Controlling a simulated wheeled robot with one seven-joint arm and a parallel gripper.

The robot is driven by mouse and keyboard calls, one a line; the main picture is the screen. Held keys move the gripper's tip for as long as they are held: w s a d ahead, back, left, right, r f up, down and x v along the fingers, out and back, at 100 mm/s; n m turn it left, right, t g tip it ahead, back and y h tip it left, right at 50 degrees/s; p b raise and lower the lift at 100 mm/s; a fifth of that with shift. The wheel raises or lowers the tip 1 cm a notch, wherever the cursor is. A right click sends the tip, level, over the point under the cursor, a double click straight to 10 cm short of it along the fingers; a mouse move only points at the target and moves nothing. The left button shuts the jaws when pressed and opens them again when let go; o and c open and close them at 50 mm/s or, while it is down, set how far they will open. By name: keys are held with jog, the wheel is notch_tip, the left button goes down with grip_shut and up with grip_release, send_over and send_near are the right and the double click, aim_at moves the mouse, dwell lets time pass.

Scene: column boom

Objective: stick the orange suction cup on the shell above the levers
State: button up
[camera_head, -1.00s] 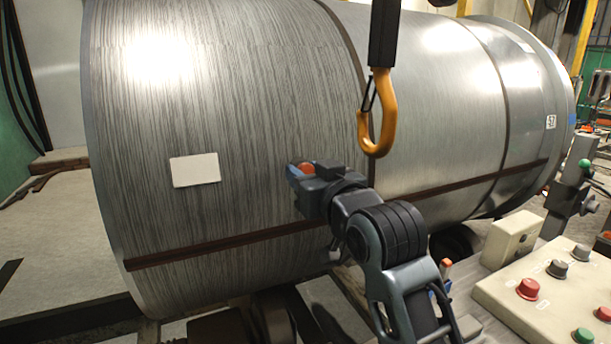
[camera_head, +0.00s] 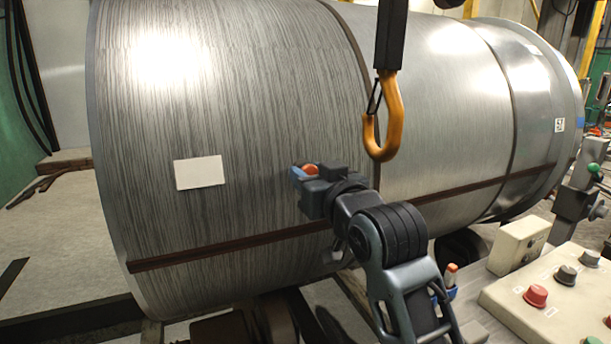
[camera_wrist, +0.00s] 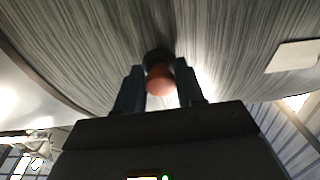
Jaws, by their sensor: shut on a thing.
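The shell (camera_head: 270,95) is a big grey brushed-metal cylinder lying across the head view; its streaked surface also fills the top of the wrist view (camera_wrist: 100,30). My gripper (camera_head: 305,171) is in front of the shell's left section, above the lower dark band. In the wrist view its two fingers (camera_wrist: 160,85) are shut on the orange suction cup (camera_wrist: 159,80). The cup's round orange part is between the fingers, and its black end points at the shell. I cannot tell whether the black end touches the shell. Only a bit of orange (camera_head: 310,169) shows in the head view. I cannot clearly identify the levers.
A white rectangular plate (camera_head: 199,173) is on the shell, left of my gripper. An orange hook (camera_head: 384,125) hangs close to the right of my gripper. A control panel (camera_head: 520,300) with knobs and buttons and a small box (camera_head: 510,247) stand at the lower right.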

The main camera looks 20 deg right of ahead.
dwell(0.3)
jog(key=o, duration=1.1)
jog(key=shift+s+r+b, duration=0.15)
jog(key=shift+s+b, duration=0.45)
jog(key=shift+s, duration=3.35)
jog(key=s+f+g, duration=0.2)
jog(key=s+f, duration=1.6)
jog(key=f, duration=0.1)
jog(key=shift+g, duration=0.5)
jog(key=s, duration=0.7)
jog(key=s+f, duration=0.1)
jog(key=s, duration=0.7)
jog(key=s+f, duration=0.1)
jog(key=s, duration=0.7)
jog(key=shift+s, duration=0.1)
